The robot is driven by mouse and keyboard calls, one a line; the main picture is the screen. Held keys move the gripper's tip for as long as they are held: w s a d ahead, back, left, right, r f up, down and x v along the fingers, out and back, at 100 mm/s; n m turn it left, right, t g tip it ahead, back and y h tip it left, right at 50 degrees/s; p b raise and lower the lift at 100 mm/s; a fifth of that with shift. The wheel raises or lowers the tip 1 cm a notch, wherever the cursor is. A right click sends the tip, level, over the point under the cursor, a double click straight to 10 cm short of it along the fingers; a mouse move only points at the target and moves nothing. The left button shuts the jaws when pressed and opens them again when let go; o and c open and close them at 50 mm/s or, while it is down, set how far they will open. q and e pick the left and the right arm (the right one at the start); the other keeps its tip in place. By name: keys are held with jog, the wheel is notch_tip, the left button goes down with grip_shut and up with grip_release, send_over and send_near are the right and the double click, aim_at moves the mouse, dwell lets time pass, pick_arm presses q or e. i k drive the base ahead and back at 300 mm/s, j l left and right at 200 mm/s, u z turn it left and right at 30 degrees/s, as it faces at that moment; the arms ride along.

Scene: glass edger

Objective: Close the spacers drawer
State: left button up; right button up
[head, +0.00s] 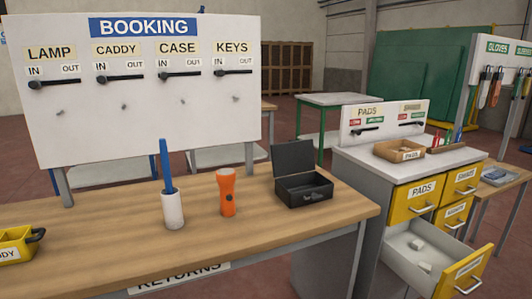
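I cannot tell for sure which drawer is the spacers one. Neither of my grippers shows in the head view.
A wooden table (110,250) fills the front left, with an orange torch (227,192), a white cup (173,210), an open black case (303,190) and a yellow caddy (15,246). A BOOKING board (140,120) stands behind. A side table (500,180) is beyond the cabinet.

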aim_at(457, 267)
jog(key=z, duration=1.05)
